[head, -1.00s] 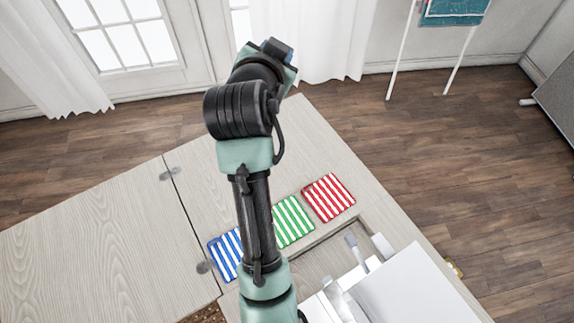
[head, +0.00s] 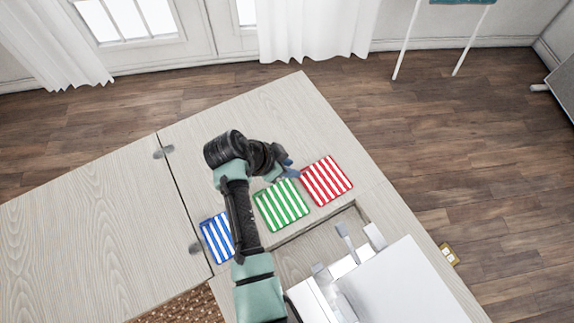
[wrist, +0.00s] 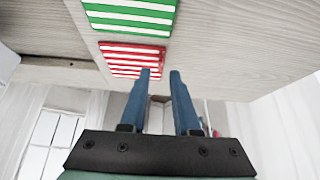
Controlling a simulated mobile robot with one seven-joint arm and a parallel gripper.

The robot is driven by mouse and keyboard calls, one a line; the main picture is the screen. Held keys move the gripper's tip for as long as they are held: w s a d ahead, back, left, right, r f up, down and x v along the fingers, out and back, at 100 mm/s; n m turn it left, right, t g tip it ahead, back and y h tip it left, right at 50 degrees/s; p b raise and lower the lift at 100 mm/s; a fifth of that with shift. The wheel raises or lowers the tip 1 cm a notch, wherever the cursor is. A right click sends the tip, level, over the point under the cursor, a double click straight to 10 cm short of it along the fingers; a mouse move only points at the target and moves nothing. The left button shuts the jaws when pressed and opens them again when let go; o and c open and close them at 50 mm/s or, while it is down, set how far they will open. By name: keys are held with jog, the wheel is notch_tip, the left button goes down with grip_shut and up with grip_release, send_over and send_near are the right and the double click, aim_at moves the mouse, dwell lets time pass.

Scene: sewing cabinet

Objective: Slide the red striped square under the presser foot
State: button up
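The red striped square (head: 326,180) lies flat on the wooden cabinet top, at the right end of a row of striped squares. In the wrist view the red square (wrist: 131,58) shows just beyond my fingers, partly covered by one fingertip. My gripper (head: 288,170) is beside the left edge of the red square in the head view. In the wrist view my gripper (wrist: 161,74) has its two blue fingers apart with nothing between them. The white sewing machine (head: 400,290) stands at the lower right; its presser foot cannot be made out clearly.
The green striped square (head: 281,205) lies between the red one and the blue striped square (head: 217,238). A recess in the cabinet top (head: 305,255) separates the squares from the machine. The far part of the top (head: 270,115) is clear.

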aim_at(302, 170)
jog(key=shift+b+x, duration=1.9)
jog(key=shift+x, duration=0.45)
grip_shut()
jog(key=shift+r, duration=0.1)
jog(key=shift+r+p, duration=2.2)
jog(key=shift+r, duration=0.2)
